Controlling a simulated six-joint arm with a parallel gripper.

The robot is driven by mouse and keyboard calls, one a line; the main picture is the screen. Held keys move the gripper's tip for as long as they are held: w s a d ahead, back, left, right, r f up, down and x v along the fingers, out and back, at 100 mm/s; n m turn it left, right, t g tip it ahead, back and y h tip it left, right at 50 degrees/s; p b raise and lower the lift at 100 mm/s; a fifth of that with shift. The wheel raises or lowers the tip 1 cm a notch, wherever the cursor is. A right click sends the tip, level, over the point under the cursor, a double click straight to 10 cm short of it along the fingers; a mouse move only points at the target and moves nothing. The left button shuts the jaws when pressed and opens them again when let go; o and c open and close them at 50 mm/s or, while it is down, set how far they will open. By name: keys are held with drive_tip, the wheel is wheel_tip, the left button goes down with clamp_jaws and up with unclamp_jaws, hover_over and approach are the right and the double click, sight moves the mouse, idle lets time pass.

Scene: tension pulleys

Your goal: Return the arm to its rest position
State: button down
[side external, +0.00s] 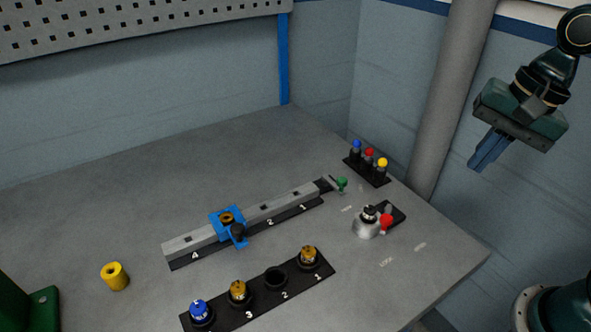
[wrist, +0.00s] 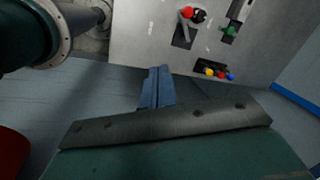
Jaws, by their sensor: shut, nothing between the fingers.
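My gripper (side external: 484,160) is raised at the upper right in the side view, off the right edge of the table, with its blue fingers together and empty. In the wrist view my gripper (wrist: 158,70) shows shut, with the table's edge beyond its fingertips. It touches nothing. My arm runs up and out of the picture at the top right of the side view.
The grey table (side external: 400,290) holds a rail (side external: 285,203) with a blue carriage (side external: 228,226), a black numbered holder (side external: 255,293) with several spools, a yellow cylinder (side external: 115,277), a red-handled fixture (side external: 367,225) and a colored-knob block (side external: 367,168). A grey column (side external: 450,100) stands behind.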

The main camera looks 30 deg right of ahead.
drive_tip(key=s+d+r+n+t+h, duration=0.1)
drive_tip(key=s+n, duration=0.5)
drive_tip(key=n, duration=0.6)
drive_tip(key=shift+d+r+t+h, duration=0.3)
drive_tip(key=shift+d+r+t, duration=0.3)
drive_tip(key=shift+d+t, duration=0.3)
